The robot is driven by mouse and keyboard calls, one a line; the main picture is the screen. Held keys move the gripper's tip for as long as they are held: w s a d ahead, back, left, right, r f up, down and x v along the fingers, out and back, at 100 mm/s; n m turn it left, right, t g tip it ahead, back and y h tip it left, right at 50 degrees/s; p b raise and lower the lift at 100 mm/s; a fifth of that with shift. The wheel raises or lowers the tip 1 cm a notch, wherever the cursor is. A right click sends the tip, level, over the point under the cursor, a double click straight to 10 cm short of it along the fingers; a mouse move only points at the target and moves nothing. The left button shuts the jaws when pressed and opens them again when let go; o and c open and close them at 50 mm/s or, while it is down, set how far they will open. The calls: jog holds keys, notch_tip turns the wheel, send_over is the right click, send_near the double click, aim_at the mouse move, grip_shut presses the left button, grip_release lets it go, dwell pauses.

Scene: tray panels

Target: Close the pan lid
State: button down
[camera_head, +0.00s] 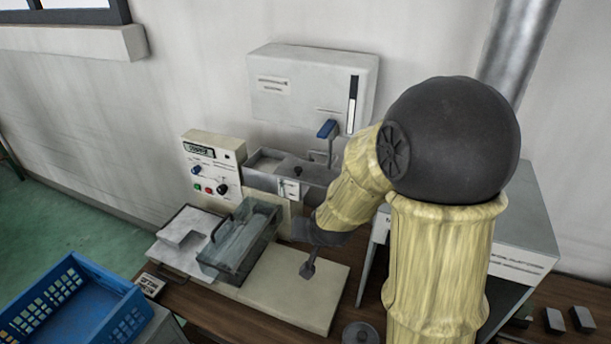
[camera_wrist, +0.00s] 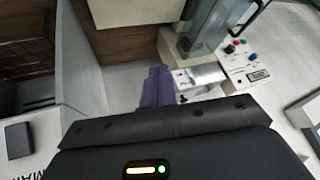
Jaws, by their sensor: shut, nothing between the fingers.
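A metal pan (camera_head: 262,163) with a white latch (camera_head: 289,190) on its front stands behind the work board. A dark knob shows at its top, but I cannot tell clearly how its lid lies. A blue handle (camera_head: 327,128) on a thin upright rod rises at the pan's right rear. My gripper (camera_head: 308,268) is in front and to the right of the pan, low over the pale board (camera_head: 297,290). In the wrist view my gripper's fingers (camera_wrist: 157,72) are together and empty, beside a shiny metal part (camera_wrist: 204,75). My arm hides the pan's right side.
A glass box (camera_head: 240,236) stands on the board at left. A control panel (camera_head: 213,172) with buttons adjoins the pan. A white cabinet (camera_head: 312,88) is behind. A blue crate (camera_head: 75,308) sits lower left, and a grey cabinet (camera_head: 532,220) stands at right.

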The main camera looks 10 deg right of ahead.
aim_at(305, 179)
jog(key=w+a+f+m+t+h+b, duration=0.15)
jog(key=w+m+t, duration=0.5)
jog(key=w, duration=0.75)
jog(key=w+d+m+t+h+b, duration=0.1)
jog(key=w+d+m+t+h, duration=0.2)
jog(key=m, duration=0.8)
jog(key=d+f+h, duration=0.1)
jog(key=d+h, duration=0.1)
jog(key=h, duration=0.2)
jog(key=shift+w, duration=0.3)
jog(key=shift+w+m+h, duration=0.1)
jog(key=shift+m+h, duration=0.15)
jog(key=p+x, duration=0.2)
jog(key=x, duration=0.3)
jog(key=p+x, duration=0.2)
jog(key=x, duration=0.3)
jog(key=shift+r, duration=0.25)
jog(key=a+p, duration=0.2)
jog(key=a, duration=0.1)
jog(key=shift+w+a+f, duration=0.15)
jog(key=shift+a+f, duration=0.15)
jog(key=shift+f, duration=0.05)
jog(key=shift+a+f, duration=0.15)
